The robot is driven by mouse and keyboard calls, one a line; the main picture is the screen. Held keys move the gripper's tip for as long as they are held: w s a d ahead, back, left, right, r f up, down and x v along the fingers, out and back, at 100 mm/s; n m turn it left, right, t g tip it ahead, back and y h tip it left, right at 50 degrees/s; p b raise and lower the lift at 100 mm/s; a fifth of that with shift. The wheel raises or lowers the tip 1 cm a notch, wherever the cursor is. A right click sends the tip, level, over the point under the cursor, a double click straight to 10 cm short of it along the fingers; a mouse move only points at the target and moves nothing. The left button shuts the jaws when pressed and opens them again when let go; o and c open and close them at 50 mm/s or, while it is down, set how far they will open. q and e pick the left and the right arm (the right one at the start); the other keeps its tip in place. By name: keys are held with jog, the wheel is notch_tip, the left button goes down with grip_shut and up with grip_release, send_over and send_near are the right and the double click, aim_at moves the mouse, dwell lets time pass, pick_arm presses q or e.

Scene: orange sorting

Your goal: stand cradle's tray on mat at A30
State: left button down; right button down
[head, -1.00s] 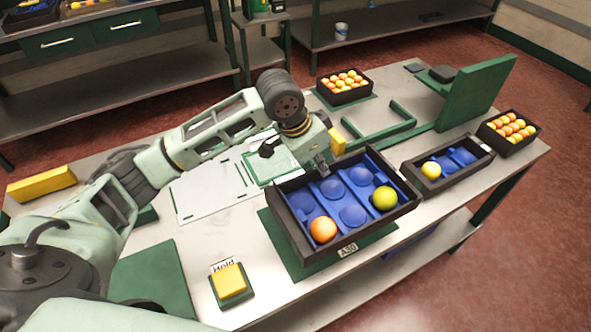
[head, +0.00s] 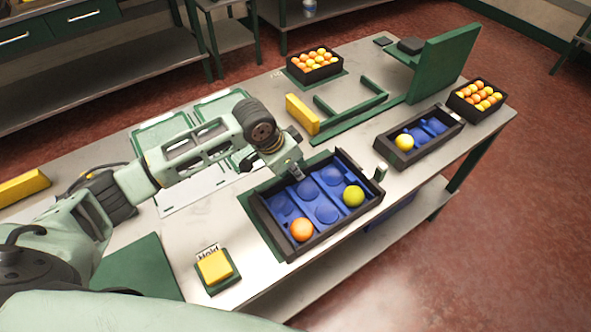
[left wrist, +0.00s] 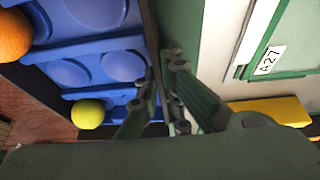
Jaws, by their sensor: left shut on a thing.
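The black tray (head: 335,231) with a blue dimpled insert holds an orange ball (head: 302,229) and a yellow-green ball (head: 353,196). It looks level and sits over the green mat (head: 256,227), with a strip of mat showing at its left. I cannot tell whether it bears fully on the mat. The A30 label is hidden. My left gripper (head: 297,172) is shut on the tray's back wall. In the left wrist view its fingers (left wrist: 163,76) pinch the wall beside the blue insert (left wrist: 105,66). My right gripper is out of view.
A smaller black tray (head: 383,147) with one yellow ball lies to the right. Crates of fruit stand at the back (head: 292,75) and far right (head: 455,101). A green frame (head: 360,124) and yellow block (head: 302,114) lie behind. A yellow button (head: 214,267) stands front left.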

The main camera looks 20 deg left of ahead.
pick_arm(q)
jog(key=c, duration=1.9)
grip_release()
jog(key=shift+c, duration=0.2)
